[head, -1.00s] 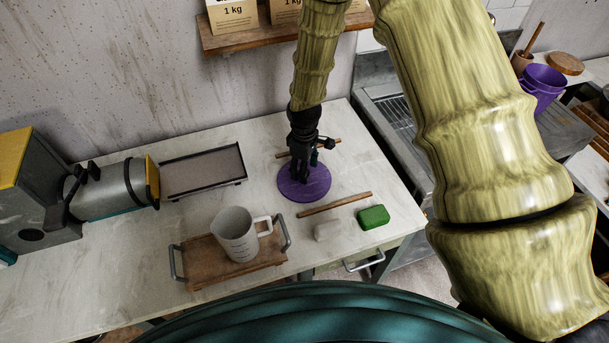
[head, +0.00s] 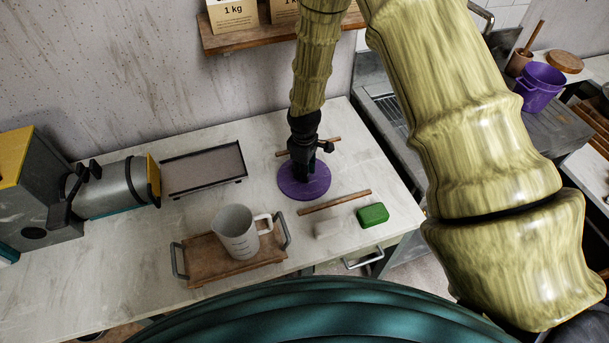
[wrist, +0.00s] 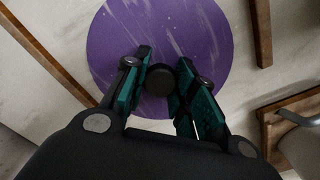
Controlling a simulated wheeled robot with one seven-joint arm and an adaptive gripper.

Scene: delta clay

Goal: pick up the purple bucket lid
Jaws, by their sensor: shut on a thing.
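The purple bucket lid (head: 290,185) is a flat round disc on the pale worktop. It also fills the upper middle of the wrist view (wrist: 190,35), where a small dark round knob (wrist: 159,78) stands at its centre. My gripper (head: 303,172) points down over the lid. In the wrist view my gripper's teal-padded fingers (wrist: 160,88) are on either side of the knob and shut on it. In the head view the gripper hides the knob. I cannot tell any gap between lid and worktop.
Wooden strips lie behind the lid (head: 325,141) and in front of it (head: 335,202). A green block (head: 373,215) and a whitish block (head: 327,229) are at front right. A wooden tray (head: 205,270) holds a white jug (head: 236,238). A purple bucket (head: 541,88) stands far right.

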